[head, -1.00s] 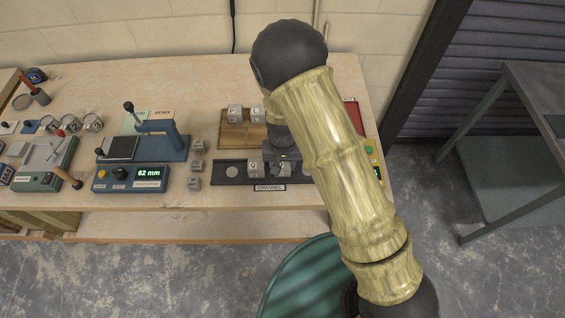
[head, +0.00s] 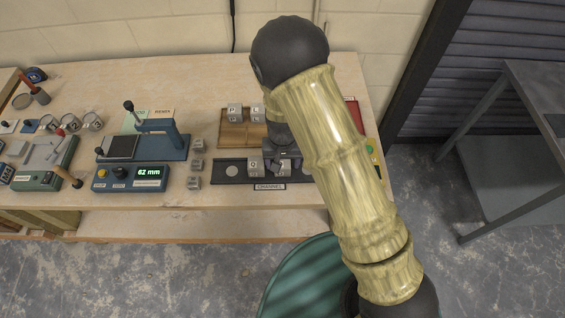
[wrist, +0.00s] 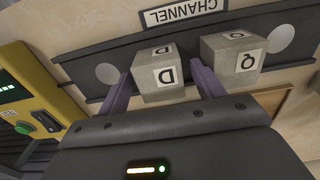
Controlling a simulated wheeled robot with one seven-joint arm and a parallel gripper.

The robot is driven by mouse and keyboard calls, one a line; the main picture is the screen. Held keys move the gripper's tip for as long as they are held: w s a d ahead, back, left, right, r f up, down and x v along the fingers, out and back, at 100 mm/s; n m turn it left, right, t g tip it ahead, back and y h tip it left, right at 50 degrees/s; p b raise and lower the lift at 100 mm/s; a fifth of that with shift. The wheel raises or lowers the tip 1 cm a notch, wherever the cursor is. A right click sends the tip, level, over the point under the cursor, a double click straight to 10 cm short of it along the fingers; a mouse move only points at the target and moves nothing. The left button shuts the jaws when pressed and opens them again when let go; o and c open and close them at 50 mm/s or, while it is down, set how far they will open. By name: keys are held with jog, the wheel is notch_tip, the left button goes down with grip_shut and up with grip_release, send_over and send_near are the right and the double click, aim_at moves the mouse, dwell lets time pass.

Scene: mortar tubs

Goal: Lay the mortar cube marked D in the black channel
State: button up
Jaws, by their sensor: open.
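The grey mortar cube marked D (wrist: 160,82) is in the black channel (wrist: 80,68), seen upside down in the wrist view. My gripper (wrist: 163,74) is open, with one finger on each side of this cube; I cannot tell whether they touch it. The grey cube marked Q (wrist: 238,62) sits in the channel beside D, just outside one finger. In the head view my gripper (head: 283,162) is over the channel (head: 228,181), to the right of cube Q (head: 254,166), and partly hides cube D.
Several grey cubes (head: 196,162) lie left of the channel. A blue device (head: 130,179) reads 62 mm. My arm covers the bench's right part.

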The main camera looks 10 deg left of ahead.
aim_at(283, 162)
notch_tip(283, 162, up, 11)
jog(key=shift+b, duration=0.4)
dwell(0.6)
jog(key=s+d+r+m+t, duration=0.1)
jog(key=s+d+r, duration=0.1)
jog(key=d, duration=0.6)
jog(key=s+d+r, duration=0.2)
jog(key=d+r, duration=0.3)
jog(key=d, duration=0.4)
jog(key=s+d+r+m+t, duration=0.1)
jog(key=s+d+r, duration=0.2)
jog(key=d, duration=0.5)
jog(key=shift+d+r+m+t, duration=0.15)
jog(key=shift+d+m+t, duration=0.15)
jog(key=shift+d, duration=0.05)
